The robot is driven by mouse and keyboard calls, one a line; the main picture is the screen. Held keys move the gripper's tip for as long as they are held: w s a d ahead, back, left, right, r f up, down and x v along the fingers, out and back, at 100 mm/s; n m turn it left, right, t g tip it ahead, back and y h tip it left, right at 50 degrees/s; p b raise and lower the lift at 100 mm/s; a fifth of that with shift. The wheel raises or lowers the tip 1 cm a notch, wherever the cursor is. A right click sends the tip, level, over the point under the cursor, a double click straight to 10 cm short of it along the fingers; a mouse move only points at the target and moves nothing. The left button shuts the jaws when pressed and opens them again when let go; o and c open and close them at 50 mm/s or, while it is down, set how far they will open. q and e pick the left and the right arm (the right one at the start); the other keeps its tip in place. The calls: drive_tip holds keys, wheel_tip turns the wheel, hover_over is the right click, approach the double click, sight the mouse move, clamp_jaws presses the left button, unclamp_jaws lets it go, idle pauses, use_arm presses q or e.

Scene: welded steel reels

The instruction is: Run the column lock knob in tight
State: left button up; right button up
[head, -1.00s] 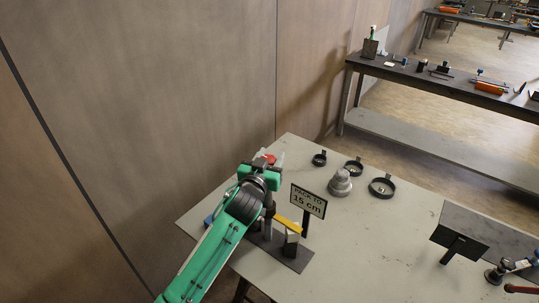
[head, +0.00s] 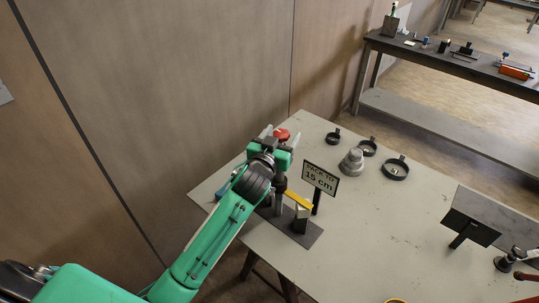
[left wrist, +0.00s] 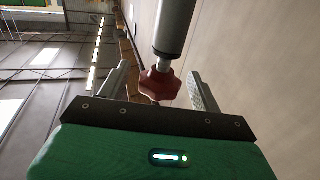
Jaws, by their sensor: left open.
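The column lock knob is a red lobed knob (head: 281,134), at the far left of the grey table. In the left wrist view the knob (left wrist: 158,84) sits on a short stem at the end of a grey round column (left wrist: 175,27). My left gripper (head: 279,136) is open around the knob. In the left wrist view one finger stands on each side of it, with a visible gap on both sides. The gripper and wrist hide much of the fixture below in the head view. My right gripper is not in view.
A "PACK TO 15 cm" sign (head: 320,179) and a dark base plate (head: 299,236) with a yellow part (head: 299,200) stand close right of my left wrist. Black rings (head: 396,170) and a grey stepped part (head: 352,161) stand farther right. The table's middle is clear.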

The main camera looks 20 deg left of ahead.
use_arm(q)
drive_tip(key=s+b, duration=0.3)
drive_tip(key=s, duration=0.8)
drive_tip(key=shift+s+a, duration=0.3)
drive_tip(key=shift+s, duration=0.1)
